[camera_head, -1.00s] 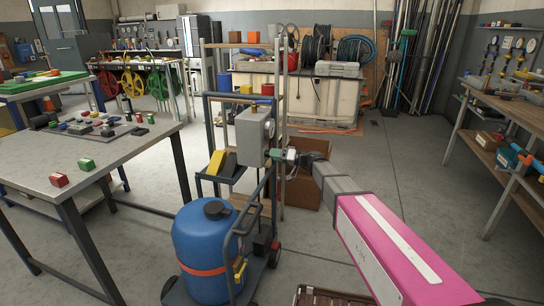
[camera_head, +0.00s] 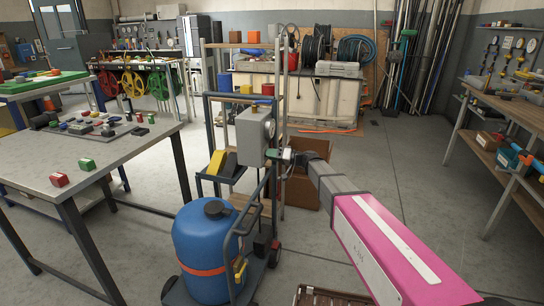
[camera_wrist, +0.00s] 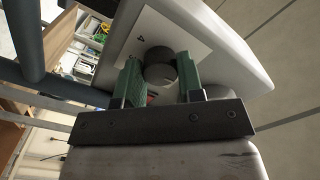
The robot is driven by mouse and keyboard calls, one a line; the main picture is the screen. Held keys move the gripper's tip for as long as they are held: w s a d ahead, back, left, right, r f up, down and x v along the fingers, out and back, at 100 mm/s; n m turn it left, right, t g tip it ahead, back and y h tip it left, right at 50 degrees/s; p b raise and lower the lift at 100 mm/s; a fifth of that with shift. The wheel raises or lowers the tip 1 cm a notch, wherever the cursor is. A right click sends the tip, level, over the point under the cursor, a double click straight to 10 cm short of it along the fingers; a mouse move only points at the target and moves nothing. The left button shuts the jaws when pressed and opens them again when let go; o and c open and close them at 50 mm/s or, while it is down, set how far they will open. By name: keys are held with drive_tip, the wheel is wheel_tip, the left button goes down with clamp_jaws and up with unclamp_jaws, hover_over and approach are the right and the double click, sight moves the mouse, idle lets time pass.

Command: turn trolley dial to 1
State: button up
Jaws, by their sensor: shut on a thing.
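The trolley (camera_head: 228,110) stands in the middle of the head view, with a grey box (camera_head: 251,134) mounted on its frame. In the wrist view the dial (camera_wrist: 159,58) is a dark grey round knob on a white plate (camera_wrist: 180,30) on the front of the box (camera_wrist: 225,50). In the head view my gripper (camera_head: 281,155) is at the box's right side and hides the dial.
A blue drum (camera_head: 205,250) stands on the trolley's base. A workbench (camera_head: 75,160) with small blocks is to the left, and a wooden shelf bench (camera_head: 510,115) to the right. A brown box (camera_head: 306,185) sits behind my gripper.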

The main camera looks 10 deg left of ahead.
drive_tip(key=m, duration=0.9)
idle(0.3)
drive_tip(key=shift+m, duration=0.4)
drive_tip(key=o, duration=0.9)
drive_tip(key=d, duration=0.7)
drive_tip(key=s+d, duration=0.1)
drive_tip(key=d, duration=0.2)
drive_tip(key=shift+d, duration=0.35)
